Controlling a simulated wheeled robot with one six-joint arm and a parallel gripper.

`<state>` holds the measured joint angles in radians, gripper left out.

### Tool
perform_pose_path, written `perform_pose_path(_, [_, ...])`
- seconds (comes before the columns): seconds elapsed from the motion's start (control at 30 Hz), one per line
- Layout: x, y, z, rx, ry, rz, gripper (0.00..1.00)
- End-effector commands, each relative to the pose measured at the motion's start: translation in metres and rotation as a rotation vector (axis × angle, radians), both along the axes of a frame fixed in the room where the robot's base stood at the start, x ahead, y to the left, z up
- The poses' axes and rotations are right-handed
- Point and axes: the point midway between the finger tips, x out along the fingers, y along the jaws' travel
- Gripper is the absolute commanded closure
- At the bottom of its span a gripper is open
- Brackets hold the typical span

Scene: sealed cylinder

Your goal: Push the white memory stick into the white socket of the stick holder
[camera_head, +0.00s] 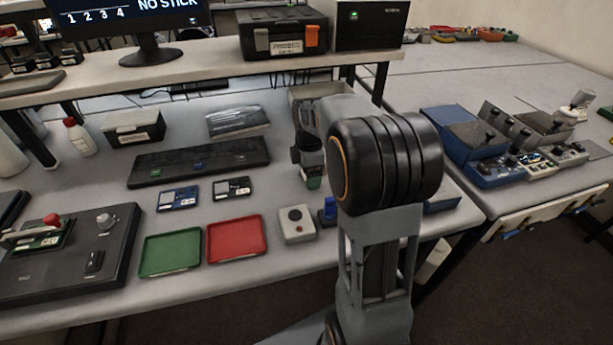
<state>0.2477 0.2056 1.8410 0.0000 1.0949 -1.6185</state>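A long black bar-like unit (170,166) with small coloured spots, one of them blue, lies across the bench left of centre. It may be the stick holder, but I cannot make out a white socket on it. I cannot pick out the white memory stick. My arm fills the right middle of the view. Its dark wrist end (306,150) shows left of the big black joint, low over the bench, with something green just below it. The gripper's fingers cannot be made out, so I cannot tell whether they hold anything.
A green tray (172,251) and a red tray (236,238) lie in front. A blue card-like piece (178,199) and a black one (232,188) lie behind them. A button box (296,224) stands right. A monitor (130,18) on the shelf reads "NO STICK".

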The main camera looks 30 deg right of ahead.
Motion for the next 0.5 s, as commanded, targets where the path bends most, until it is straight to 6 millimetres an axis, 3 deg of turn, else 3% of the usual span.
perform_pose_path(0.07, [0.0001,0.0000,0.0002,0.000,0.000,0.000,0.17])
perform_pose_path(0.5, [0.0001,0.0000,0.0003,0.000,0.000,0.000,0.59])
